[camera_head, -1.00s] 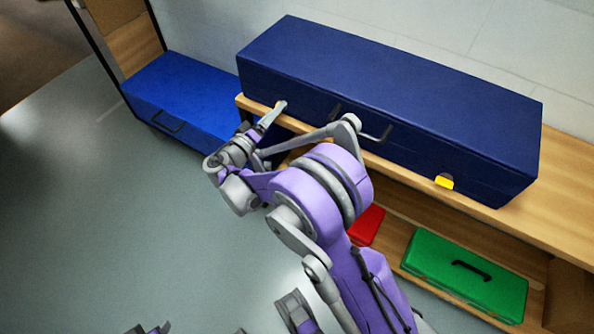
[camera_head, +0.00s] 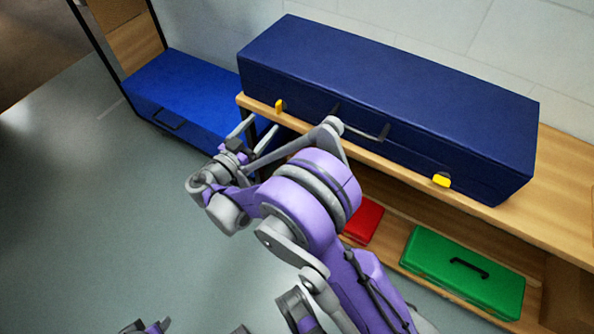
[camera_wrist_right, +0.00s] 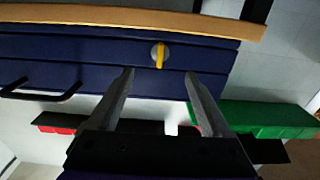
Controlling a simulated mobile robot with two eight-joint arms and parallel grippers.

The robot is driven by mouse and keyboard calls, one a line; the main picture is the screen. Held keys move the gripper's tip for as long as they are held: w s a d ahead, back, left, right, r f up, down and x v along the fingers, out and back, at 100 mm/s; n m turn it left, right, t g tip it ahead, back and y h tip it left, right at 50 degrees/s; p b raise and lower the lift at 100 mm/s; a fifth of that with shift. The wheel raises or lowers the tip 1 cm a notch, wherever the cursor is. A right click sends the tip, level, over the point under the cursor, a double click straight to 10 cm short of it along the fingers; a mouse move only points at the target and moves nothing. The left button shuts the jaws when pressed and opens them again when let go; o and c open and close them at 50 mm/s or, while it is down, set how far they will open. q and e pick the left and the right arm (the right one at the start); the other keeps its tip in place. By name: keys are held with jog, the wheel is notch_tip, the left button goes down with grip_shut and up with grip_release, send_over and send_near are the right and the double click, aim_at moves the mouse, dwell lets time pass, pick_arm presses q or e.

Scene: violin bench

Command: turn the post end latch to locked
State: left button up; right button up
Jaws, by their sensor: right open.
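A long dark blue case (camera_head: 390,90) lies on a wooden bench. A yellow latch (camera_head: 279,106) is on its front near the left end, by the dark post. In the wrist view this latch (camera_wrist_right: 160,56) is a yellow bar on a round grey base, standing upright across the case's seam. My right gripper (camera_head: 264,122) is open and empty, just in front of the latch and apart from it. In the wrist view its fingertips (camera_wrist_right: 159,73) stand either side of the latch's line. A second yellow latch (camera_head: 441,180) is near the case's right end. My left gripper does not show clearly.
The bench top (camera_head: 560,190) runs beneath. A bright blue box (camera_head: 185,95) stands left, lower down. A red box (camera_head: 363,222) and a green box (camera_head: 465,273) are on the lower shelf. The floor at left is clear.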

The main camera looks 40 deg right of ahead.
pick_arm(q)
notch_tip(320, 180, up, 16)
jog(key=p, duration=1.4)
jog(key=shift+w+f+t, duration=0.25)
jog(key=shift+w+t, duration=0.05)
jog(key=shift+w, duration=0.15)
pick_arm(e)
jog(key=s+a+r+n+g+y, duration=0.1)
jog(key=s+r+n+y, duration=0.2)
jog(key=s, duration=0.4)
jog(key=s+a+r+n+y, duration=0.2)
jog(key=s+r+n+y, duration=0.2)
jog(key=s, duration=0.4)
jog(key=s+a+r+n+g+y, duration=0.1)
jog(key=s+r+n+y, duration=0.2)
jog(key=s+y, duration=0.4)
jog(key=shift+s+a+r+n+g, duration=0.3)
jog(key=shift+s+n, duration=0.25)
jog(key=shift+n, duration=0.35)
